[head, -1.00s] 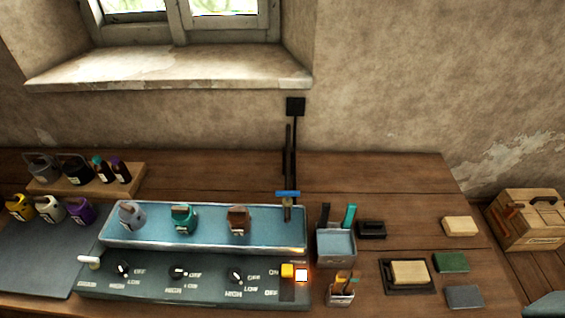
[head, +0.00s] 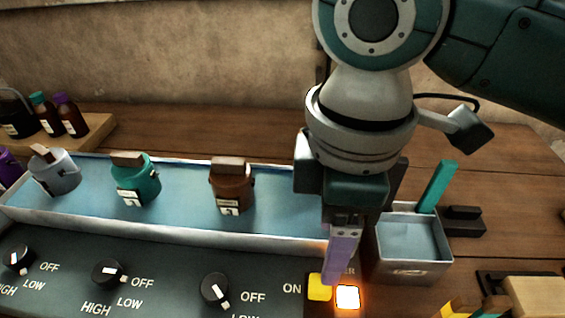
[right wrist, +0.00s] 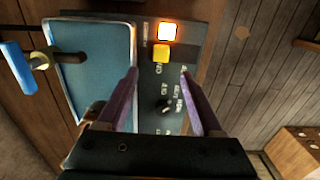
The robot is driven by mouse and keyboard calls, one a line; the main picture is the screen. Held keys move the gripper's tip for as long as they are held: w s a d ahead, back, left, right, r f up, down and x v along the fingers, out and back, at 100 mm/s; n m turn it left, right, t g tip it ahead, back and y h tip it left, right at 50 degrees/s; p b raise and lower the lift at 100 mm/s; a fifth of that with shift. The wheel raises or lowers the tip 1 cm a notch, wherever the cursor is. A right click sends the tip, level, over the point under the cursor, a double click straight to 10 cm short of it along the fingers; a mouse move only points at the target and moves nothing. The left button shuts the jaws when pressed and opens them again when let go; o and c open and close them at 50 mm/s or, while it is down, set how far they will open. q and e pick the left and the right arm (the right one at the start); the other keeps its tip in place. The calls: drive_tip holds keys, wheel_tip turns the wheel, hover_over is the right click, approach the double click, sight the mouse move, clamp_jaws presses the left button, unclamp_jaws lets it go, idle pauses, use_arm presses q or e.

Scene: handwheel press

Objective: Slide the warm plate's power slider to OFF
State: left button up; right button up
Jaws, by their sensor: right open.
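The warm plate (head: 285,236) is a long blue plate with a dark control panel in front. Its yellow power slider (head: 319,288) sits at the panel's right end, just right of the word ON. A glowing orange lamp (head: 347,297) is beside it. The right wrist view also shows the slider (right wrist: 162,53) and lamp (right wrist: 168,31). My right gripper (head: 338,268) has purple fingers and hangs over the panel's right end. In the wrist view its open fingers (right wrist: 159,74) are apart, with the slider beyond the tips and nothing held. My left gripper is out of view.
Grey, teal and brown pots stand on the plate (head: 137,178). Several black knobs line the panel (head: 214,290). A metal bin (head: 410,270) with a teal-handled tool stands close right of my gripper. A blue-handled part (right wrist: 18,66) shows in the wrist view.

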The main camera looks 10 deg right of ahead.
sight(320, 287)
wheel_tip(320, 287, down, 10)
drive_tip(key=shift+s+r+b, duration=0.15)
drive_tip(key=shift+b, duration=0.5)
clamp_jaws()
drive_tip(key=shift+r, duration=0.1)
idle(1.0)
